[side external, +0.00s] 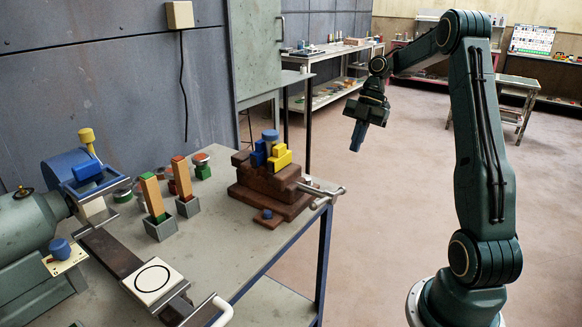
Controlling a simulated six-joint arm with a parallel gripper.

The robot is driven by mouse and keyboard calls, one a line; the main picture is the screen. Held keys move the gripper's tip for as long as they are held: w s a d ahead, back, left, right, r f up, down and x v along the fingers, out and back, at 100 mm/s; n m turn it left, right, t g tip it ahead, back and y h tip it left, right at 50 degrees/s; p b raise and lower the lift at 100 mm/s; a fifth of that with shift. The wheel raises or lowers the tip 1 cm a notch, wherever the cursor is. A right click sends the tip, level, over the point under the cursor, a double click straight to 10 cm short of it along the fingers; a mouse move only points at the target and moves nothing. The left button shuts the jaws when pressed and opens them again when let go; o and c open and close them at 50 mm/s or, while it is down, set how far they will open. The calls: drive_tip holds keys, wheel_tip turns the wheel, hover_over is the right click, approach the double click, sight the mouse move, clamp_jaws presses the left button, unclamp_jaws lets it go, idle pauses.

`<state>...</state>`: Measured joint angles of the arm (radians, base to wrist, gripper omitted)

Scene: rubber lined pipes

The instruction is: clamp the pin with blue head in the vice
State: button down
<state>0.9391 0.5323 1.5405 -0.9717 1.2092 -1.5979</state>
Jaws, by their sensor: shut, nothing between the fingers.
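The vice (262,190) is a stepped reddish-brown block at the table's right edge, with a metal handle (325,191) on its right. A blue-topped cylindrical piece (270,136), which looks like the head of the blue pin, stands upright at the top of the vice among the blue (259,154) and yellow (279,157) jaw blocks. Its shaft is hidden, and I cannot tell how tightly the jaws hold it. My gripper (356,142) is shut and empty, pointing down, to the right of the vice and apart from it, beyond the table's edge.
Two upright blocks, orange-tan (152,196) and red-brown (181,177), stand in grey holders left of the vice. Green-and-red round pieces (202,165) are behind them. A green machine (30,240) and a white plate with a black ring (153,278) fill the left front. Open floor surrounds my gripper.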

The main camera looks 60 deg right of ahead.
approach(340, 191)
drive_tip(key=x, duration=0.2)
drive_tip(key=a+x, duration=0.1)
drive_tip(key=x, duration=0.2)
drive_tip(key=shift+r, duration=0.1)
drive_tip(key=shift+w+a+f, duration=0.15)
drive_tip(key=shift+f, duration=0.55)
drive_tip(key=shift+f, duration=0.6)
